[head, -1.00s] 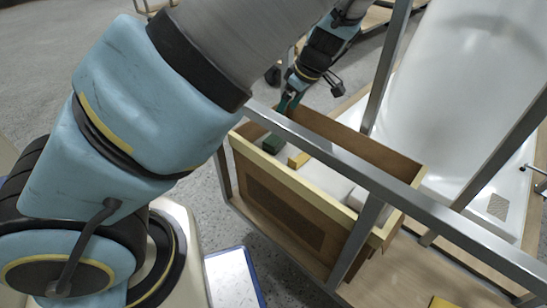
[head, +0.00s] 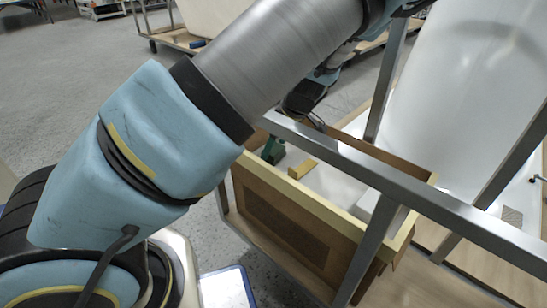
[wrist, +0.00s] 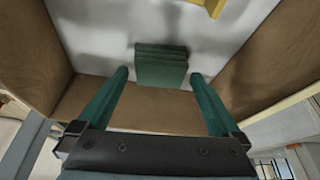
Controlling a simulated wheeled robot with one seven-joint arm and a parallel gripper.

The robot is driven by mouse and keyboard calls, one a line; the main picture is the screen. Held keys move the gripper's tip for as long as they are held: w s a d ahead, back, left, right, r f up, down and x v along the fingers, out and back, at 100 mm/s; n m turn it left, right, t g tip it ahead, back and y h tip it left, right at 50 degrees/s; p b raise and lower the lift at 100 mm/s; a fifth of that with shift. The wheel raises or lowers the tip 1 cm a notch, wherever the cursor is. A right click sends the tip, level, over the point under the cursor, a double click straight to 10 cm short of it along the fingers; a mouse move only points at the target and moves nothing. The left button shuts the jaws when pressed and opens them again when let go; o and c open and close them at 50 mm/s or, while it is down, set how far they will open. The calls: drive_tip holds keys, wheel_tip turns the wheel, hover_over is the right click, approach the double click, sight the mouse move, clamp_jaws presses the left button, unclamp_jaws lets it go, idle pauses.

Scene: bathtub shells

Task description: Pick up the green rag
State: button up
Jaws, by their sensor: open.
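The green rag (wrist: 162,68) is a folded, block-like stack on the white floor of a wooden box (wrist: 52,50). It lies close to one wall. In the wrist view my gripper (wrist: 159,76) is open, with one teal finger on each side of the rag's near end. The fingers are apart from the rag, and nothing is held. In the head view the rag (head: 278,154) shows at the box's left end, where green finger and rag are hard to tell apart. My arm hides part of that end.
A yellow block (head: 302,168) lies in the box, right of the rag, and a white block (head: 366,204) sits farther right. A grey metal frame rail (head: 350,157) crosses above the box. A white tub shell (head: 455,70) stands behind.

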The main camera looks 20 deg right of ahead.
drive_tip(key=shift+x, duration=1.2)
drive_tip(key=shift+c, duration=0.4)
drive_tip(key=c, duration=1)
